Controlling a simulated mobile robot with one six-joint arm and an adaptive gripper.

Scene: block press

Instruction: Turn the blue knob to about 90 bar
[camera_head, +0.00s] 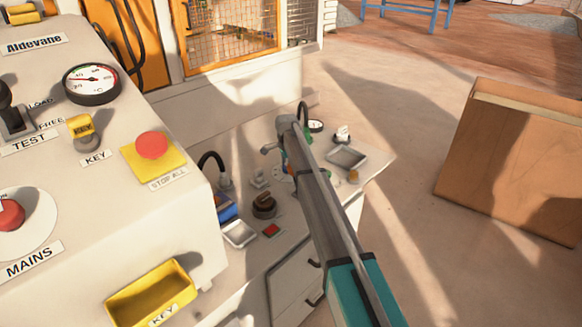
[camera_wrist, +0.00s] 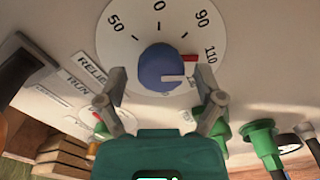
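The blue knob (camera_wrist: 162,68) sits on a round white dial (camera_wrist: 138,38) in the wrist view. A white line on the knob points right, below the 110 mark and a small red block (camera_wrist: 190,59). My gripper (camera_wrist: 156,88) is open, with one finger on each side of the knob's lower part. I cannot tell whether either finger touches it. In the head view my arm hides most of the dial area.
A panel labelled RELIEF and RUN (camera_wrist: 82,75) lies left of the dial. Green fittings (camera_wrist: 262,140) stand at the lower right.

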